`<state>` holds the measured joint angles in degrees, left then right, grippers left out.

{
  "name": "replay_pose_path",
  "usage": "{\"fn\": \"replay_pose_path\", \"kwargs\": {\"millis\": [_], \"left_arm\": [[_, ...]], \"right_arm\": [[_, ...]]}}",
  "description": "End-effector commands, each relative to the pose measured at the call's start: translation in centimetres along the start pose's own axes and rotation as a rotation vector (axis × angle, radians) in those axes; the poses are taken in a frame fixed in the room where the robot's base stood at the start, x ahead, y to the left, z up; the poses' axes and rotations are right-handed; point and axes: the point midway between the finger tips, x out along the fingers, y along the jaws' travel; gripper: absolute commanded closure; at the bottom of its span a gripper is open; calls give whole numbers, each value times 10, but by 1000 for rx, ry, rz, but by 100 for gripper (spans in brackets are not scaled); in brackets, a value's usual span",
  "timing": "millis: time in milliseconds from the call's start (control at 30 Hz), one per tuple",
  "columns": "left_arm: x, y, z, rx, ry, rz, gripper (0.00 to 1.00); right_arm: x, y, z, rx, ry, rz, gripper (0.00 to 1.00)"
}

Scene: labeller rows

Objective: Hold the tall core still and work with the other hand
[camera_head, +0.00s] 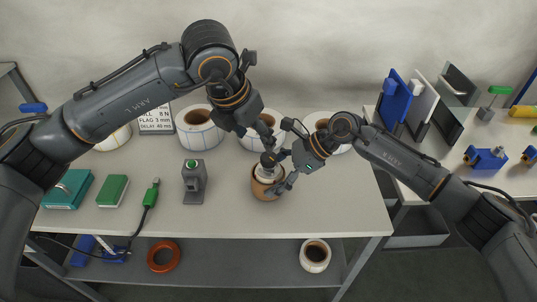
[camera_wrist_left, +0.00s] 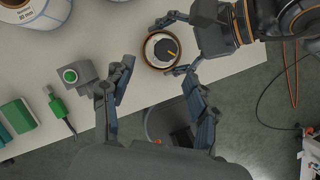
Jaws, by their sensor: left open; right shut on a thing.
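The tall core (camera_head: 263,190) is a short, upright brown cylinder with a white inner part, near the front middle of the table. In the left wrist view the core (camera_wrist_left: 152,56) shows from above as a ring with a dark centre and a small yellow mark. My right gripper (camera_head: 276,172) reaches in from the right and is shut on the core; its fingers lie on either side of it in the left wrist view. My left gripper (camera_head: 264,142) is open above the core, its fingers apart and empty. The two grippers partly hide the core's top.
Large label rolls (camera_head: 198,130) and a printed sign (camera_head: 156,121) stand behind. Left of the core are a grey device with a green button (camera_head: 194,182), a green block (camera_head: 113,190) and a green plug (camera_head: 151,194). A lower shelf holds an orange ring (camera_head: 164,243).

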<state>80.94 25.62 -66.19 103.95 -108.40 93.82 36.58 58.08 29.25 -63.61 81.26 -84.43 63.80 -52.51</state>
Motion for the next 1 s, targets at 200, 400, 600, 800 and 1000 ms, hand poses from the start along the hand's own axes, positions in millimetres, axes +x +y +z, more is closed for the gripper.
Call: {"fn": "replay_pose_path", "kwargs": {"millis": [200, 400, 600, 800, 1000], "left_arm": [[11, 1, -1, 24, -17, 3, 42], [39, 1, -1, 22, -15, 2, 42], [66, 1, -1, 22, -14, 2, 42], [83, 1, 0, 22, -16, 3, 42], [89, 1, 0, 22, -17, 3, 42]], "right_arm": [[0, 0, 0, 0, 0, 0, 84], [0, 0, 0, 0, 0, 0, 84], [0, 0, 0, 0, 0, 0, 84], [0, 0, 0, 0, 0, 0, 84], [0, 0, 0, 0, 0, 0, 84]]}}
